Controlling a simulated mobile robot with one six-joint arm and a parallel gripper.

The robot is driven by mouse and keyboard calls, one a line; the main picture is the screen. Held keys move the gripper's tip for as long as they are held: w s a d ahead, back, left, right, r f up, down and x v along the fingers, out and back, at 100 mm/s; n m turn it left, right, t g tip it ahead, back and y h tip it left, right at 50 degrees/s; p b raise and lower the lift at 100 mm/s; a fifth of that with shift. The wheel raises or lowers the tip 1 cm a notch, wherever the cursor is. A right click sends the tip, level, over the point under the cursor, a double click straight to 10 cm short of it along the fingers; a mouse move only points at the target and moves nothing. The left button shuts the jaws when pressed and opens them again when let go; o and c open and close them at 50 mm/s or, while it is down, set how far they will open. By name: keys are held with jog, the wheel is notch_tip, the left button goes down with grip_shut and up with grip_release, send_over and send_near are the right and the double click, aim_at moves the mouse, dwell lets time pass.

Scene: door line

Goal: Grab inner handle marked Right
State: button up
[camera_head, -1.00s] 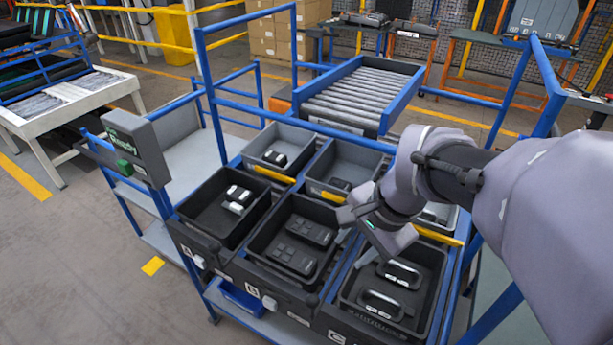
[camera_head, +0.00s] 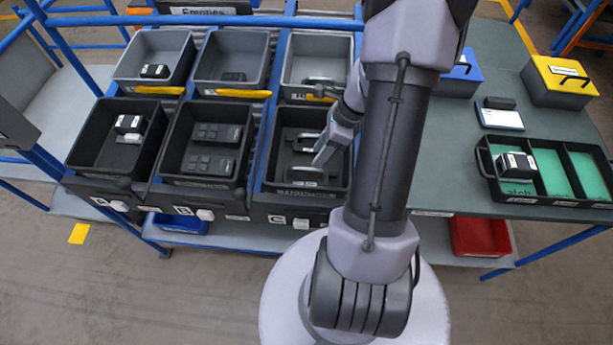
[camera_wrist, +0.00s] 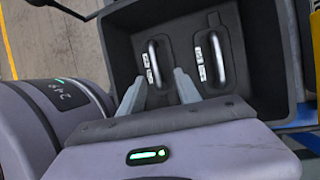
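Two handles with shiny grey grips and white labels lie in the black bin marked C (camera_head: 268,178). In the wrist view one handle (camera_wrist: 154,64) is at left and the other (camera_wrist: 217,60) at right; the label print is too small to read. The head view shows one handle towards the back (camera_head: 306,145) and one towards the front (camera_head: 310,175), both partly hidden by my gripper. My gripper (camera_wrist: 160,80) is open and empty. It is over bin C, its fingertips pointing down near the left handle in the wrist view; contact cannot be told.
Bin A (camera_head: 78,150) holds small black-and-white parts and bin B (camera_head: 172,135) dark panels. Grey bins (camera_head: 318,45) stand behind. At right, a table carries a black tray with green compartments (camera_head: 547,200) holding one part, and a yellow-lidded box (camera_head: 563,95).

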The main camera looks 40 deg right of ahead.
aim_at(309, 168)
jog(key=b+x, duration=0.1)
jog(key=x, duration=0.2)
jog(key=b+x, duration=0.2)
jog(key=x, duration=0.1)
jog(key=shift+s+a, duration=0.1)
jog(key=shift+a, duration=0.35)
jog(key=shift+r, duration=0.15)
grip_shut()
